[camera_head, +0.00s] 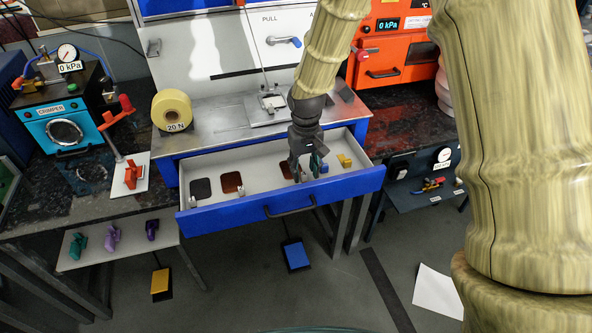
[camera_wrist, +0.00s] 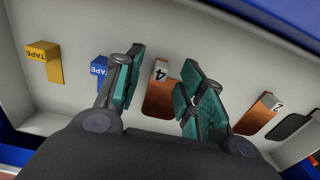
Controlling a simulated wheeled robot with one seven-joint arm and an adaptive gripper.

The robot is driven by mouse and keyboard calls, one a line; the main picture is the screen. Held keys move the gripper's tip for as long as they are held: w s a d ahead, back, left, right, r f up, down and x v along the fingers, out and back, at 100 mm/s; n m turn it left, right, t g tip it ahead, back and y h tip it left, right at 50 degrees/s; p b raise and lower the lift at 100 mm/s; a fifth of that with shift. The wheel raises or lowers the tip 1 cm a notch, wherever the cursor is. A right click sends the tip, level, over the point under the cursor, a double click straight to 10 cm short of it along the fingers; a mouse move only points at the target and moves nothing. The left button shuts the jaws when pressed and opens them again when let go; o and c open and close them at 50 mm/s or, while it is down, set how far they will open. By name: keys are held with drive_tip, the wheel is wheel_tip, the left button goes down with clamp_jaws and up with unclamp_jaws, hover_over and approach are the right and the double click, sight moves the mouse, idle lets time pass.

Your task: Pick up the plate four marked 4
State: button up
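The plate marked 4 is a brown-orange plate (camera_wrist: 160,100) with a white tag (camera_wrist: 161,71) bearing the 4. It lies on the drawer floor and shows between my fingers in the wrist view. In the head view a brown plate (camera_head: 287,169) shows beside my gripper, partly hidden by it. My gripper (camera_head: 308,178) points down into the open drawer. Its two teal-padded fingers (camera_wrist: 164,78) are spread apart, one on each side of plate 4, with nothing held. I cannot tell how high the fingertips are above the drawer floor.
The blue-fronted drawer (camera_head: 240,216) is pulled out. A brown plate marked 2 (camera_wrist: 258,114) and a dark plate (camera_wrist: 289,127) lie to the right in the wrist view. Blue (camera_wrist: 100,72) and yellow (camera_wrist: 45,60) tape pieces are at left. The drawer walls bound the space.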

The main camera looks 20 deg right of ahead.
drive_tip(key=shift+f, duration=0.75)
clamp_jaws()
drive_tip(key=shift+s+r, duration=0.15)
